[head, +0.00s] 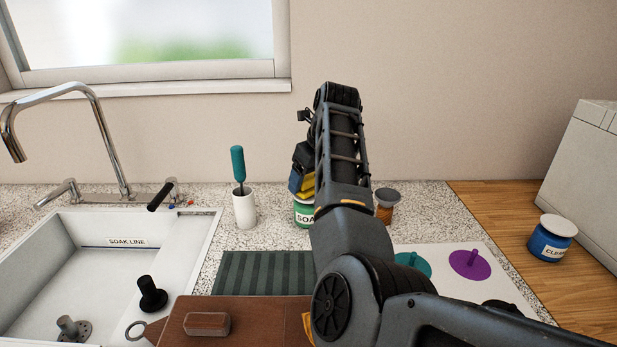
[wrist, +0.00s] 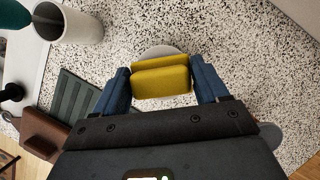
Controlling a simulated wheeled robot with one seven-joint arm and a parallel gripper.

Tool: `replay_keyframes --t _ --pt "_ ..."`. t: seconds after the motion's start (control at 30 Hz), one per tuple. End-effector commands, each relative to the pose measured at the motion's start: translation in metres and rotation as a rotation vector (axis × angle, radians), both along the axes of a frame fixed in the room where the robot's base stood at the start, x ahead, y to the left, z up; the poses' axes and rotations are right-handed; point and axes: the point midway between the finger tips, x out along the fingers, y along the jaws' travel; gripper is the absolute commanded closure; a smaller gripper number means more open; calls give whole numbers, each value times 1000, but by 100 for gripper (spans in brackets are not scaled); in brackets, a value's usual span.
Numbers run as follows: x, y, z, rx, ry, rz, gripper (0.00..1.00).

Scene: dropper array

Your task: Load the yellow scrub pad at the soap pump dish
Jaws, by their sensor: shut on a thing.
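The yellow scrub pad (wrist: 160,80) is gripped between the two blue fingers of my gripper (wrist: 160,88) in the wrist view. In the head view the pad (head: 309,184) shows at the fingertips of my gripper (head: 300,182), partly hidden by my arm. A green container with a white label reading "SOA" (head: 304,213) stands on the counter directly below the pad, its right side hidden by my arm; it seems to be the soap pump dish. A grey round top (wrist: 160,51) shows behind the pad in the wrist view. I cannot tell whether pad and container touch.
A white cup (head: 244,210) with a teal-handled brush (head: 238,165) stands left. An amber cup with a grey top (head: 387,204) is close right. The sink (head: 45,268) is far left, a striped mat (head: 255,275) in front, a blue jar (head: 553,240) far right.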

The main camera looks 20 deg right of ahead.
Motion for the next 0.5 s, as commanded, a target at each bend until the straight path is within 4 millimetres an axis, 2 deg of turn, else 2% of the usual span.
replay_keyframes --t 0.5 --pt "0 0 -6 0 0 0 51"
